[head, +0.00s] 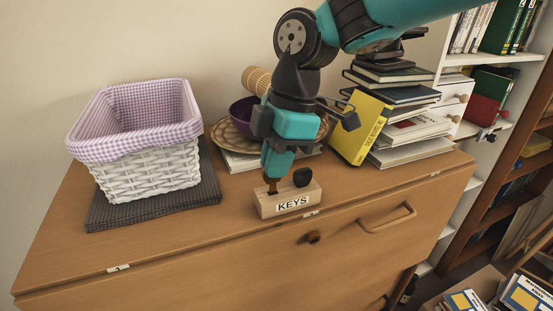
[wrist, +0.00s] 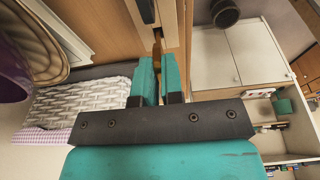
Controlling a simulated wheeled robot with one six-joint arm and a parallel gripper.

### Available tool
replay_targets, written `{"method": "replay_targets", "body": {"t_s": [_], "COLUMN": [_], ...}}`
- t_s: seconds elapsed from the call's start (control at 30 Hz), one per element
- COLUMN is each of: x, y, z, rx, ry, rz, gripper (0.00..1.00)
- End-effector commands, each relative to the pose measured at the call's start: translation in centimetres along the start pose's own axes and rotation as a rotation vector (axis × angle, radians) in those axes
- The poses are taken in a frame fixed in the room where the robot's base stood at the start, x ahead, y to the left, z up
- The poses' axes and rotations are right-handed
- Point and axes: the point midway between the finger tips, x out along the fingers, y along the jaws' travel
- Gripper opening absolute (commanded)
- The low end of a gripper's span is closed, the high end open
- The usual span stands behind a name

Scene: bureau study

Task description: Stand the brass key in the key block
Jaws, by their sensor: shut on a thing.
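The wooden key block (head: 288,203), labelled KEYS, stands on the bureau top near its front edge. A black round-headed key (head: 302,177) stands in its right part; it also shows in the wrist view (wrist: 147,10). My gripper (head: 273,172) is above the block's left end, pointing down and shut on the brass key (head: 271,186). In the wrist view the key (wrist: 157,50) is a thin brass strip between the teal fingers, pointing at the block (wrist: 170,18). Its lower end is at the dark slot in the left part; how deep it sits I cannot tell.
A white wicker basket (head: 150,173) with a checked lining stands on a dark mat (head: 155,212) at left. Behind my gripper are a woven plate (head: 228,137) and a purple bowl (head: 243,110). A yellow book (head: 361,127) leans on stacked books at right. The front right bureau top is clear.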

Motion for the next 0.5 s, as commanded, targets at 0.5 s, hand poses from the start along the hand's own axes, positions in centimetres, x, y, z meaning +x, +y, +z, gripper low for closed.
{"method": "replay_targets", "body": {"t_s": [0.5], "x": [0.3], "y": [0.0], "z": [0.07], "rx": [0.0], "ry": [0.0], "rz": [0.0], "gripper": [0.0]}}
